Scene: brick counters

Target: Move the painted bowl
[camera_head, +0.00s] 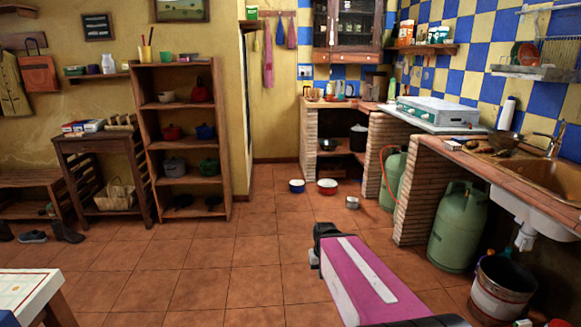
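I cannot tell which one is the painted bowl, as both are small at this distance. A pink arm link of mine with a white stripe and a dark end reaches into the bottom middle of the head view, well short of the bowls. No gripper fingers show.
A small metal pot (352,202) is on the floor right of the bowls. Brick counters, green gas cylinders (458,226) and a bucket (502,290) line the right. A wooden shelf (203,122) stands left, a table corner (25,292) at lower left. The middle floor is clear.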

